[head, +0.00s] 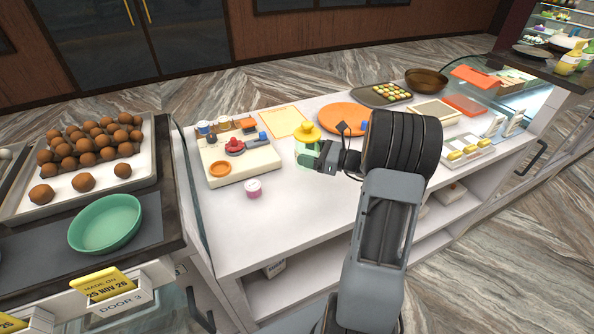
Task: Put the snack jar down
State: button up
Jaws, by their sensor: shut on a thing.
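The snack jar (309,133) has a yellow lid with a knob and a pale green, see-through body. It is at the middle of the white counter (290,210), right of the cream tray. My gripper (311,158) reaches in from the right and is shut on the jar's body. The jar looks upright. Part of its body is hidden by my gripper, and I cannot tell whether its base touches the counter.
A cream tray (262,172) with small items stands left of the jar, and a small pink tub (253,187) in front of it. The counter's front left is clear.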

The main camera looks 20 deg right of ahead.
jog(key=a+f, duration=0.2)
jog(key=f, duration=0.1)
jog(key=shift+w+a+f, duration=0.25)
jog(key=shift+a, duration=0.15)
jog(key=shift+a+f+p, duration=0.2)
jog(key=shift+f+p, duration=0.2)
jog(key=shift+f, duration=0.6)
jog(key=shift+a+f+p, duration=0.15)
jog(key=shift+f+p, duration=0.2)
jog(key=shift+f, duration=0.6)
jog(key=o, duration=1.2)
jog(key=shift+f, duration=0.15)
